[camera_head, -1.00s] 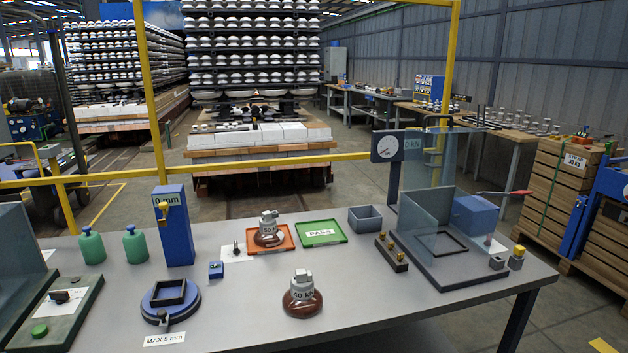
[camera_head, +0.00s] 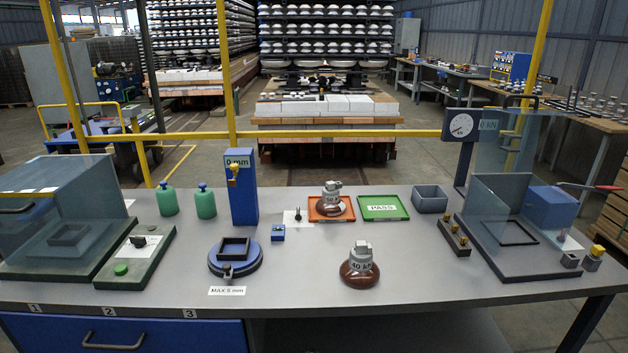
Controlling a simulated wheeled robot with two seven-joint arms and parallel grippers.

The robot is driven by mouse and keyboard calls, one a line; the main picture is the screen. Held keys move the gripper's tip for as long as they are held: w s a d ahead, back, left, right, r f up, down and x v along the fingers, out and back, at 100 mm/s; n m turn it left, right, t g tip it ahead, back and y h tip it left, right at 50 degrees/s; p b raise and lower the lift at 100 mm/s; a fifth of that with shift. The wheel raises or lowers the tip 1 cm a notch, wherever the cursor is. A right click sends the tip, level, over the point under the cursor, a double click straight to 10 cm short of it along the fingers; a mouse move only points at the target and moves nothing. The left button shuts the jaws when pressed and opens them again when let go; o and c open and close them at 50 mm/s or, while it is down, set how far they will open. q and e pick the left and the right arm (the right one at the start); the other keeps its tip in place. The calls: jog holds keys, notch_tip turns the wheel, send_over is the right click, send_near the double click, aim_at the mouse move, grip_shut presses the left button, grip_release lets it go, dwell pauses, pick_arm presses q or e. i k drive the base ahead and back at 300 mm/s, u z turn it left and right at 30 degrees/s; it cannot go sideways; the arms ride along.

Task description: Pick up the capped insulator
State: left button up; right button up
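A brown insulator with a grey metal cap (camera_head: 360,265) stands upright on the bare grey table, right of centre toward the front; its label seems to read 40 kN. A second brown insulator with a grey cap (camera_head: 332,200) stands in the orange tray (camera_head: 314,216) farther back. Both show a cap, so I cannot tell from looks alone which one the task names. Neither of my grippers is in view.
A green PASS tray (camera_head: 384,208) and a grey bin (camera_head: 430,198) stand at the back right. A blue round fixture (camera_head: 236,262) and a blue post (camera_head: 242,190) stand left of centre. Clear-walled stations flank the table (camera_head: 300,285). The table around the front insulator is clear.

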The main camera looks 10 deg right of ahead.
aim_at(359, 272)
jog(key=k, duration=0.4)
jog(key=z, duration=1.2)
jog(key=i, duration=0.7)
jog(key=u, duration=0.05)
